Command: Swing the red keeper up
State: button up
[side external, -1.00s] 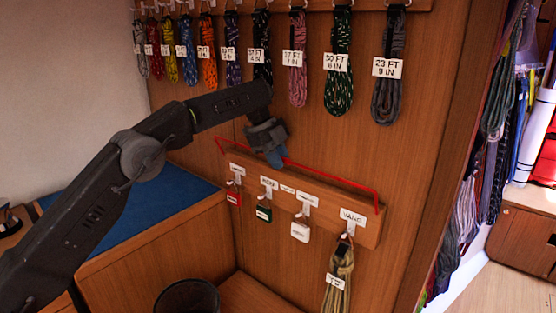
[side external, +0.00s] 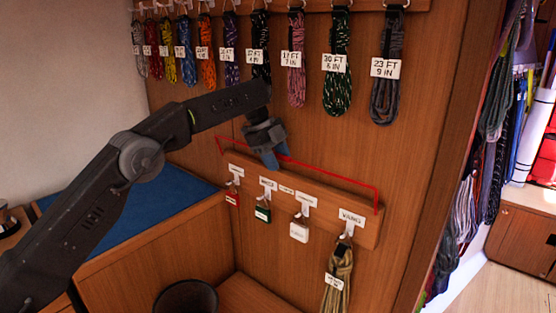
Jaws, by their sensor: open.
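The red keeper (side external: 330,177) is a thin red bar running along the top of a wooden hook board (side external: 367,232) on the wall. Its ends bend down at the board's left and right ends, and it stands raised along the board's upper edge. My gripper (side external: 277,162) is open, pointing down at the bar's left-middle part. Its blue-grey fingers overlap the bar in this view; I cannot tell whether they touch it. A short stretch of the bar is hidden behind the fingers.
Labelled hooks on the board carry a red tag (side external: 232,199), a green tag (side external: 263,212), a white tag (side external: 299,231) and a tan coiled line (side external: 339,275). Several coiled lines hang above, including a grey one (side external: 385,95). A dark bin (side external: 186,298) stands below.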

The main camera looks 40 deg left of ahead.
jog(key=s+a+r, duration=0.2)
jog(key=a, duration=0.4)
jog(key=s+a+r, duration=0.2)
jog(key=s+a, duration=0.1)
jog(key=a, duration=0.3)
jog(key=shift+s+a+r, duration=0.15)
jog(key=shift+s+a, duration=0.2)
jog(key=shift+a, duration=0.05)
